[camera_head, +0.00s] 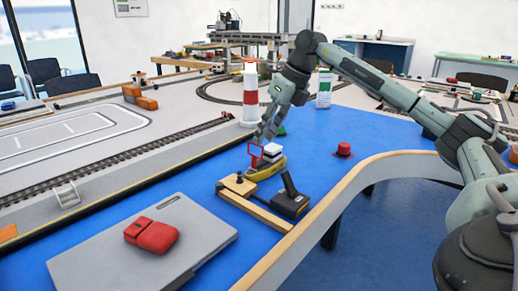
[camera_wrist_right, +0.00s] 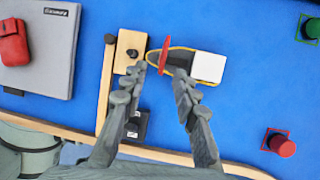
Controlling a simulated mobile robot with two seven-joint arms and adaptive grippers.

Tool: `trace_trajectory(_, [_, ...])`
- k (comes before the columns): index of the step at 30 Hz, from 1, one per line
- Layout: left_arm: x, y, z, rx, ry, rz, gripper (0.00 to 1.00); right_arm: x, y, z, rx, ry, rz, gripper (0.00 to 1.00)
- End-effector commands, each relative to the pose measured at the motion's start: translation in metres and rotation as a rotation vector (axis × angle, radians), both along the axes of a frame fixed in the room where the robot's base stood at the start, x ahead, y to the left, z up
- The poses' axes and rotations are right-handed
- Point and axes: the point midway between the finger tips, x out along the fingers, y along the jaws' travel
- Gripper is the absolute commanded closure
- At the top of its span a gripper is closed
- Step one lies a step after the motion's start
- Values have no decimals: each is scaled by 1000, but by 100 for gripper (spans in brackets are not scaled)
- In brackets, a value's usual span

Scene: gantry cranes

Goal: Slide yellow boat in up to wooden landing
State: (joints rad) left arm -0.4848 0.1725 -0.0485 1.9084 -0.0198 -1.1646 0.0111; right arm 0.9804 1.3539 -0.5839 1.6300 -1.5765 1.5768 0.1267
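The yellow boat (camera_head: 266,171) sits on the blue tabletop, with a white block (camera_head: 272,150) on it and an upright red frame (camera_head: 256,148) at its landing-side end. In the right wrist view its yellow rim (camera_wrist_right: 186,48) meets or nearly meets the wooden landing (camera_wrist_right: 130,42); I cannot tell if they touch. The landing (camera_head: 238,185) bears a dark knob. My right gripper (camera_head: 262,136) is above the boat. Its fingers (camera_wrist_right: 161,74) are apart, near the red frame (camera_wrist_right: 165,56), and part of the boat is hidden behind them. My left gripper is not in view.
A black device with a lever (camera_head: 290,202) stands beside the landing's wooden strip (camera_head: 256,210). A grey case (camera_head: 90,262) with a red pouch (camera_head: 151,235) lies at front left. A red-and-white lighthouse (camera_head: 250,97) stands behind, and a red knob (camera_head: 344,149) to the right.

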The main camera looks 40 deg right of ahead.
Motion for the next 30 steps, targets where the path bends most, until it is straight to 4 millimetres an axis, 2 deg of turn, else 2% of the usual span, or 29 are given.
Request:
trace_trajectory(3, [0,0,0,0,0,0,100,-7,-3,19,0,-2,1,71])
trace_trajectory(9, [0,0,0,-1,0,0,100,-13,-6,33,2,-1,2,71])
trace_trajectory(30, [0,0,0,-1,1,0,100,-14,-6,34,1,0,0,71])
